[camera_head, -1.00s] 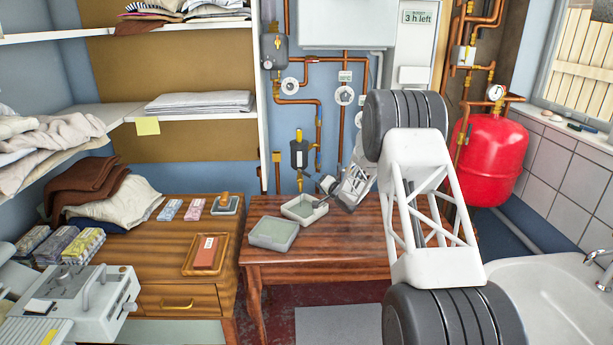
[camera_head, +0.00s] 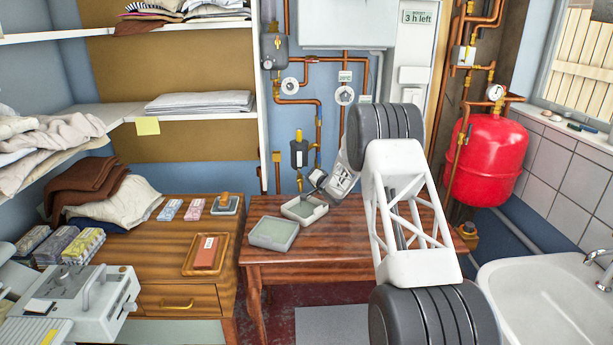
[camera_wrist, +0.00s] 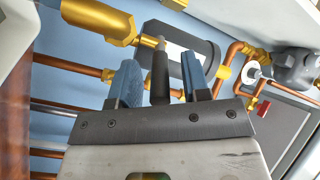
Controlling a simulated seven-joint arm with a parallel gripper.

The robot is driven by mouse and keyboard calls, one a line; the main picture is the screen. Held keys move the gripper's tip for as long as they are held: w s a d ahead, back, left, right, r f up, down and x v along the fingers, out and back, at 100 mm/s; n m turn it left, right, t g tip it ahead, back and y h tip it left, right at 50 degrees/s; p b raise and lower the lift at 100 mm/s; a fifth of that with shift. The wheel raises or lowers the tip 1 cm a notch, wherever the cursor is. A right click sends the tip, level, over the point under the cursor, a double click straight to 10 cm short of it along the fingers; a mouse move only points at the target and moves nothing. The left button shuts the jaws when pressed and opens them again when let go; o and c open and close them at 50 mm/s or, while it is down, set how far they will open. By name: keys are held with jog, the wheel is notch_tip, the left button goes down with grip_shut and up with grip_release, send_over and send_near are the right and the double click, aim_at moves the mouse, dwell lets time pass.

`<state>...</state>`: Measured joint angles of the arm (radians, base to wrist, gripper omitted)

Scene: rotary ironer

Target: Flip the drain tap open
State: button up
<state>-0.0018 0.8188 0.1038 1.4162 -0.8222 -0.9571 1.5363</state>
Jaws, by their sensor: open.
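The drain tap's brass body (camera_wrist: 100,20) is at the upper left of the wrist view. In the head view, brass (camera_head: 299,180) shows below a dark cylinder on the back wall. A dark rod with a pale metal end (camera_wrist: 160,75), which looks like the tap's lever, lies between my gripper's blue fingers (camera_wrist: 160,80). Gaps show on both sides of it, and the fingers are open. In the head view my gripper (camera_head: 316,178) is just right of the tap; small size hides any contact.
The dark cylinder (camera_wrist: 185,45) and copper pipes (camera_wrist: 70,65) lie close behind the fingers. A wooden table (camera_head: 350,240) below holds two grey trays (camera_head: 273,234). A red tank (camera_head: 487,160) and a sink (camera_head: 550,300) are at the right.

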jog(key=shift+w+a, duration=0.25)
jog(key=shift+w, duration=0.05)
grip_shut()
dwell(0.3)
